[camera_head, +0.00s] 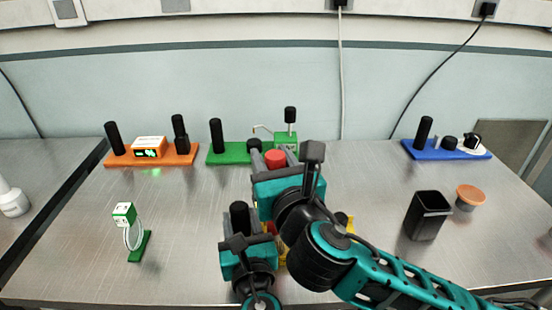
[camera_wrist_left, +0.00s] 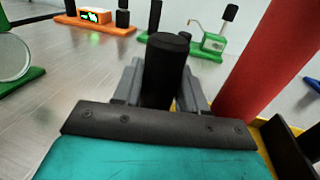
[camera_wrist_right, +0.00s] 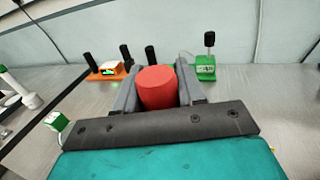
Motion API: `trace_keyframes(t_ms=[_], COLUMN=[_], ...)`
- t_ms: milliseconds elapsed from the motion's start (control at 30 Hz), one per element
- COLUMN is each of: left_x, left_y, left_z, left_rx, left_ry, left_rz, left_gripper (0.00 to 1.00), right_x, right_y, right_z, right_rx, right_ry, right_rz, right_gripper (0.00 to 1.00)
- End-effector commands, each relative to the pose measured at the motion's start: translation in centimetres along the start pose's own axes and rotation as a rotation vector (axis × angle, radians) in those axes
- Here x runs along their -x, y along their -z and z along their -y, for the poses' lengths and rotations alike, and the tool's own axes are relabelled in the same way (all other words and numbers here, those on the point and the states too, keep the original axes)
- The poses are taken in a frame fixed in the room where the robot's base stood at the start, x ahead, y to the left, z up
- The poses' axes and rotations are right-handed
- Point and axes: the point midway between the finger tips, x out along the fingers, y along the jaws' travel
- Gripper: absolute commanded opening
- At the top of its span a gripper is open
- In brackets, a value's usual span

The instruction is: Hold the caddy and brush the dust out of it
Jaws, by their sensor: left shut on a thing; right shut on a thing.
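The yellow caddy (camera_head: 351,223) is mostly hidden behind my arms in the head view; a yellow edge (camera_wrist_left: 268,127) shows at the right of the left wrist view. My left gripper (camera_head: 239,222) is shut on a black upright post (camera_wrist_left: 166,70), which appears to be the caddy's handle. My right gripper (camera_head: 274,160) is shut on a thick red cylinder (camera_wrist_right: 157,88), apparently the brush handle. The red cylinder stands up beside the left gripper, over the caddy's yellow edge. The bristles, the caddy's inside and any dust are hidden.
An orange module (camera_head: 180,160), a green module (camera_head: 232,155) and a blue module (camera_head: 437,151) stand at the back. A small green stand with a white loop (camera_head: 140,247) is at left. A black bin (camera_head: 428,216) and an orange-topped cup (camera_head: 470,197) stand at right. The left-centre bench is clear.

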Motion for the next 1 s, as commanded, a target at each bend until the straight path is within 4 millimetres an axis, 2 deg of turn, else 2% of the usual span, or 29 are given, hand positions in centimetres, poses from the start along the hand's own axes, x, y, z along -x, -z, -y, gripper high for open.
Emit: trace_keyframes(t_ms=[1000], left_x=[0.0], left_y=[0.0], left_z=[0.0], left_rx=[0.000], left_ry=[0.000], left_rz=[0.000], left_gripper=[0.00], right_x=[1.1], right_y=[0.3], right_z=[4.2], right_rx=[0.002], right_ry=[0.003], right_rz=[-0.002], right_gripper=[0.00])
